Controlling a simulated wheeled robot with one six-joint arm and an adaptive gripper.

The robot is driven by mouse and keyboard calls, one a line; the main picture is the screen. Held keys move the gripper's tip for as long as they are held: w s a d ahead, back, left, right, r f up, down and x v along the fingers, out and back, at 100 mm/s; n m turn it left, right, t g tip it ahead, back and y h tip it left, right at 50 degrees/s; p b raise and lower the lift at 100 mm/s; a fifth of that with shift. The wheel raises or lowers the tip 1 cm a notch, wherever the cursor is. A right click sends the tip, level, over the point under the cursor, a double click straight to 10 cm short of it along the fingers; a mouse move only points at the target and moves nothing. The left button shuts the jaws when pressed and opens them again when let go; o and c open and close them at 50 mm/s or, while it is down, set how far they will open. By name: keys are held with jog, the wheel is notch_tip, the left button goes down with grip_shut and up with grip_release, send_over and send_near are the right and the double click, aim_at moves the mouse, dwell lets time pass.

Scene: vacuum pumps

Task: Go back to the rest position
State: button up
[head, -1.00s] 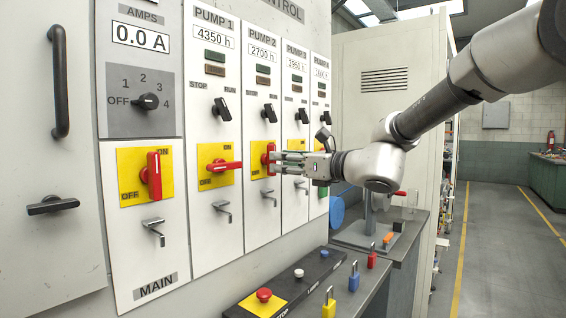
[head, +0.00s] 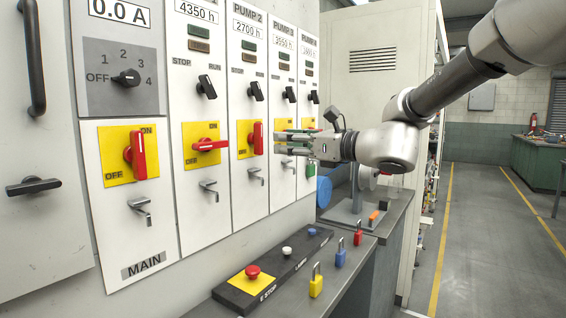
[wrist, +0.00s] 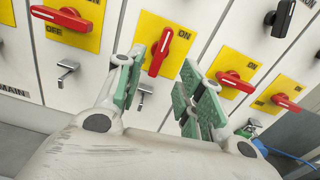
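My gripper (head: 284,144) is in front of the pump panels, level with the red handles. In the wrist view its two green-padded fingers (wrist: 163,80) stand apart with nothing held. The pump 2 red handle (head: 257,138) is upright, at ON; in the wrist view (wrist: 160,52) it shows beyond the gap between the fingers, apart from them. The pump 1 handle (head: 210,145) lies horizontal. The main handle (head: 138,155) is upright. The pump 3 handle (wrist: 235,81) and pump 4 handle (wrist: 286,103) lie across their yellow plates; the gripper largely hides pump 3's in the head view.
Below the panels a bench holds an E-stop box (head: 252,273) and yellow (head: 316,285), blue (head: 340,256) and red (head: 357,235) padlocks. Metal latches (head: 209,189) jut out under the handles. A tall cabinet (head: 378,90) stands behind my arm. The floor at right is clear.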

jog(key=s+d+f+n+g+h, duration=0.3)
jog(key=s+d+f+n+g, duration=0.15)
jog(key=s+f+n, duration=0.35)
jog(key=s+d+f+n+g+h, duration=0.25)
jog(key=s+d+f+n, duration=0.3)
jog(key=f+n, duration=0.3)
jog(key=s+d+n+h, duration=0.4)
jog(key=s+d, duration=0.2)
jog(key=d, duration=0.4)
jog(key=s+d+f+n+h, duration=0.1)
jog(key=s+d+n+h, duration=0.3)
jog(key=d, duration=0.7)
jog(key=s, duration=0.2)
jog(key=shift+s+f+h, duration=0.2)
jog(key=shift+s+h, duration=0.1)
jog(key=shift+h, duration=0.05)
